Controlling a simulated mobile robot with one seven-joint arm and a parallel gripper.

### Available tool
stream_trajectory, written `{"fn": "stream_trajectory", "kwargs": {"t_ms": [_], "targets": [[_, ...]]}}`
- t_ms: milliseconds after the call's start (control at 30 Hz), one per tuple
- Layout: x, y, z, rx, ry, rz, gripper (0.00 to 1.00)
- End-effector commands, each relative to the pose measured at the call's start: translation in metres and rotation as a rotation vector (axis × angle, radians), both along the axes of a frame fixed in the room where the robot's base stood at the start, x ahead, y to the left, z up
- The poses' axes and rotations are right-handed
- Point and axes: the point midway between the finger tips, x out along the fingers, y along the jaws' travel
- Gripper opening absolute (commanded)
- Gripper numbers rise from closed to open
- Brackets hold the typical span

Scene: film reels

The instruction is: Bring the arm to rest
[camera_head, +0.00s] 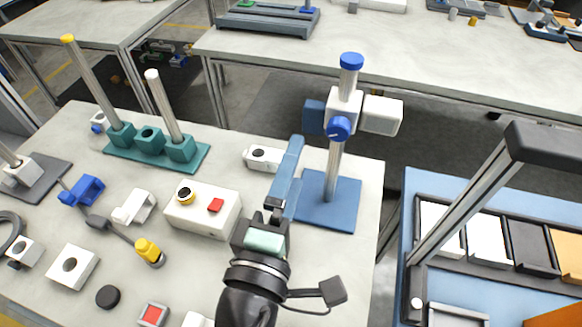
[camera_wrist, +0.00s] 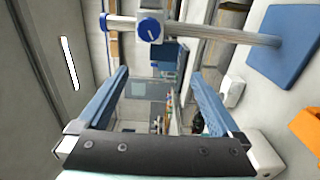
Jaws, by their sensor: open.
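My gripper (camera_head: 294,145) is raised over the table near its right part, with its blue fingers pointing away from my body. In the wrist view my gripper (camera_wrist: 158,75) shows two blue fingers spread well apart, with nothing held between them. In the head view the fingers overlap each other. They are just left of a stand with a metal post (camera_head: 334,165) and a blue base (camera_head: 345,217). Whether they touch it cannot be told. The stand's post (camera_wrist: 220,33) crosses the top of the wrist view.
The worktable (camera_head: 340,285) holds a white box with a red button (camera_head: 203,211), a green base with posts (camera_head: 150,158), a yellow-capped part (camera_head: 148,251) and small blocks. A blue-matted table with a frame (camera_head: 460,200) stands right. More tables stand behind.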

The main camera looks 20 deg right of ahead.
Motion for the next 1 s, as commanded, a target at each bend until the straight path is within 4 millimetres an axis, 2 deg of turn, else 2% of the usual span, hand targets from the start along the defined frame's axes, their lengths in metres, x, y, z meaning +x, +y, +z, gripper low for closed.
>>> {"fn": "stream_trajectory", "kwargs": {"t_ms": [233, 367, 467, 600, 667, 700, 833, 900, 1000], "targets": [[0.000, 0.000, 0.000, 0.000, 0.000, 0.000, 1.00], [0.010, 0.003, 0.027, 0.069, -0.074, 0.027, 1.00], [0.026, 0.009, 0.074, 0.203, -0.211, 0.089, 1.00], [0.046, 0.026, 0.165, 0.457, -0.460, 0.239, 1.00], [0.050, 0.034, 0.204, 0.563, -0.559, 0.314, 1.00], [0.051, 0.040, 0.231, 0.631, -0.622, 0.368, 1.00], [0.045, 0.058, 0.316, 0.843, -0.804, 0.558, 1.00], [0.037, 0.067, 0.360, 0.947, -0.888, 0.669, 1.00], [0.021, 0.079, 0.414, 1.079, -0.979, 0.823, 1.00]]}}
